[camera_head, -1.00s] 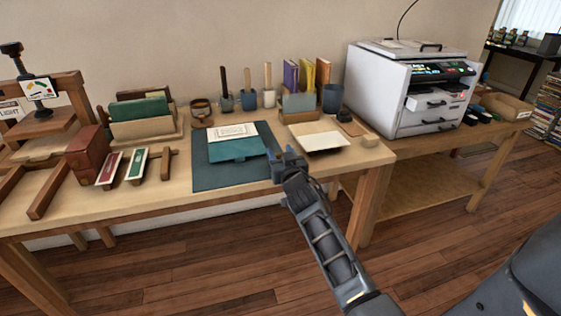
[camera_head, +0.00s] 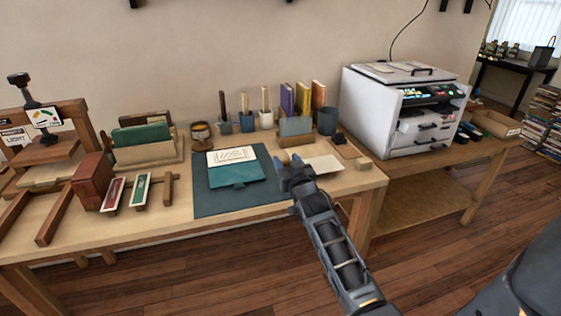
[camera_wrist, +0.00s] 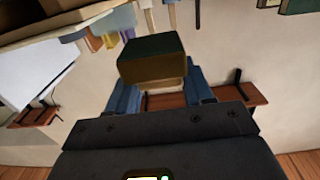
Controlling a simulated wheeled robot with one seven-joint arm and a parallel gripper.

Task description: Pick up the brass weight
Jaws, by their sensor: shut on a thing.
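The brass weight (camera_wrist: 152,70) is a block with brass-coloured sides and a dark green face. In the wrist view it sits between the two blue fingers of my gripper (camera_wrist: 160,100), which are shut on it. In the head view my gripper (camera_head: 292,172) is over the front part of the wooden workbench, just right of the teal mat. The weight cannot be made out there; the gripper hides it. Whether it clears the bench is hard to tell.
A teal mat (camera_head: 215,203) with a folder lies left of my gripper. A pale board (camera_head: 322,163) lies just right. Upright books (camera_head: 302,97), a dark cup (camera_head: 327,121) and a white printer (camera_head: 380,105) stand behind. A wooden press (camera_head: 48,140) is far left.

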